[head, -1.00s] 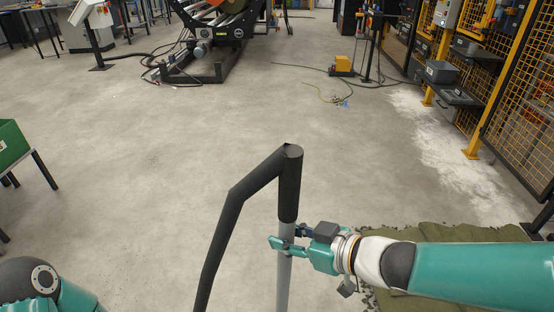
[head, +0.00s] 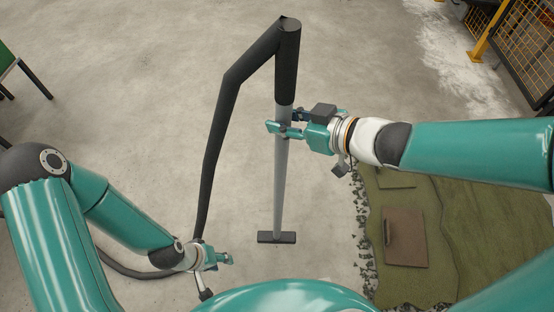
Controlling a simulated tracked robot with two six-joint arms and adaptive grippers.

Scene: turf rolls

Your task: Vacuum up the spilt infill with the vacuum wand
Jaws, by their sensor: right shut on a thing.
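The vacuum wand (head: 281,180) stands nearly upright in the middle of the head view. It has a grey tube, a black grip on top and a flat black floor head (head: 277,237) low down. A black hose (head: 212,150) bends from its top down to the left. My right gripper (head: 285,130) is shut on the tube just below the black grip. My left gripper (head: 222,259) is low, left of the floor head and close to the hose; its finger opening is unclear. Dark crumbs, seemingly the spilt infill (head: 364,235), lie along the turf's left edge.
Green turf (head: 430,255) lies at the lower right with a brown square plate (head: 405,237) on it. A pale powdery patch (head: 450,50) runs along the floor by the yellow mesh fence (head: 510,45). A green-topped stand (head: 8,58) is at the left. Concrete around the wand is clear.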

